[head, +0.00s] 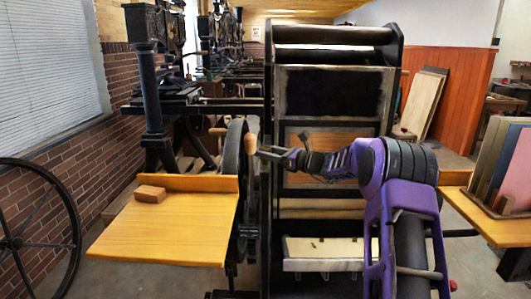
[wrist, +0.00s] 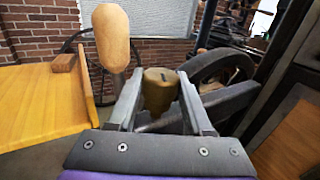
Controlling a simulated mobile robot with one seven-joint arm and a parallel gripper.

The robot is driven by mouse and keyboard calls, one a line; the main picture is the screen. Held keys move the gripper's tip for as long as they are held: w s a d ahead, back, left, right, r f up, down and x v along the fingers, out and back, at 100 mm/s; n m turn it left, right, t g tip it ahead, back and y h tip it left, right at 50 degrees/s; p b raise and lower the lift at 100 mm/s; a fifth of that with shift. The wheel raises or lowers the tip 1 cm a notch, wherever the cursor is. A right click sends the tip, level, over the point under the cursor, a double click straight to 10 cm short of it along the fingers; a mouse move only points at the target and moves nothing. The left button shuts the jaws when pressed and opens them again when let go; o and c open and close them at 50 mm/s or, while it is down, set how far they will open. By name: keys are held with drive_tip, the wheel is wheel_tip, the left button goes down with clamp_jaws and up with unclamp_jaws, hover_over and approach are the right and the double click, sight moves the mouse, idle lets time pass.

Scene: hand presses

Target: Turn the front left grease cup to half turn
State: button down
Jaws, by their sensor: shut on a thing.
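The grease cup (wrist: 158,93) shows in the wrist view as a dull brass, rounded cap that narrows downward, with a short dark mark on its top. My gripper (wrist: 160,84) has one finger on each side of it and is shut on the cap. In the head view my gripper (head: 264,153) reaches left to the side of the black press (head: 269,80). The cup is too small or hidden to make out there.
A wooden handle (wrist: 111,36) stands close to the left of my gripper, also seen in the head view (head: 251,144). A spoked wheel (wrist: 222,68) is just behind. A yellow wooden table (head: 190,230) with a wooden block (head: 150,194) lies to the left.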

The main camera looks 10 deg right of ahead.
drive_tip(key=shift+t, duration=0.3)
drive_tip(key=shift+s+m+t+h+b, duration=0.1)
drive_tip(key=shift+m+t+h+b, duration=0.3)
drive_tip(key=shift+m+t+h, duration=0.35)
drive_tip(key=m+t+h, duration=0.1)
drive_tip(key=m+h, duration=0.1)
drive_tip(key=m+t+h, duration=0.1)
drive_tip(key=m+h, duration=0.1)
drive_tip(key=h, duration=0.1)
drive_tip(key=shift+a+t+h, duration=0.15)
drive_tip(key=shift+t+h, duration=0.1)
drive_tip(key=shift+t, duration=0.1)
drive_tip(key=shift+m+t+h, duration=0.4)
drive_tip(key=shift+m+h, duration=0.35)
drive_tip(key=shift+h, duration=0.75)
drive_tip(key=c, duration=0.6)
unclamp_jaws()
drive_tip(key=s+d, duration=0.1)
drive_tip(key=s, duration=0.7)
drive_tip(key=s+d, duration=0.2)
drive_tip(key=s, duration=0.7)
drive_tip(key=shift+d, duration=0.3)
